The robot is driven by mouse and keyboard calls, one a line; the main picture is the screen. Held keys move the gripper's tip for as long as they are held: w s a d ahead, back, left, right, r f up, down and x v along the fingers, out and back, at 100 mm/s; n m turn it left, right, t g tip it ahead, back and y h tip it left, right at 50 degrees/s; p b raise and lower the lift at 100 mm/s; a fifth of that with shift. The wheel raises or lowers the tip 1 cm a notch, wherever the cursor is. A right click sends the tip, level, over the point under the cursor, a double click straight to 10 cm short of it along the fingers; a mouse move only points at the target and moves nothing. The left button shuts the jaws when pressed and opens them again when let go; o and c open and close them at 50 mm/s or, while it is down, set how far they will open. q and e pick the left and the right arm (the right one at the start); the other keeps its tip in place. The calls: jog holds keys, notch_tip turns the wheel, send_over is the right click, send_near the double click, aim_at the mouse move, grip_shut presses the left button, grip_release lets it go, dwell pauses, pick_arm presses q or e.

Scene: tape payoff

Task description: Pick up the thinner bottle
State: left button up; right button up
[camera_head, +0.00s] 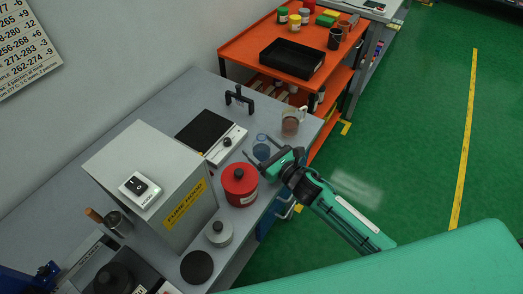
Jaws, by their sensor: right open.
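A red round container (239,187) with a black cap and a pale label stands upright on the grey bench; I take it to be the thinner bottle, but its label is too small to read. My right gripper (257,148) is open, just above and behind the red container, with its fingers pointing left. Its fingers are apart from the container's cap in the picture. A small blue see-through cup (261,151) shows by the fingers; I cannot tell if they touch it. My left gripper is not in view.
A grey fume hood box (165,170) stands left of the container. A grey lidded pot (219,233) and a black disc (197,267) are in front. A black-topped plate device (205,133) and a glass beaker (291,122) stand behind. An orange cart (240,47) is farther back.

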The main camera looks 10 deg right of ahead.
jog(key=shift+x, duration=1.15)
jog(key=c, duration=1.1)
jog(key=shift+r, duration=0.15)
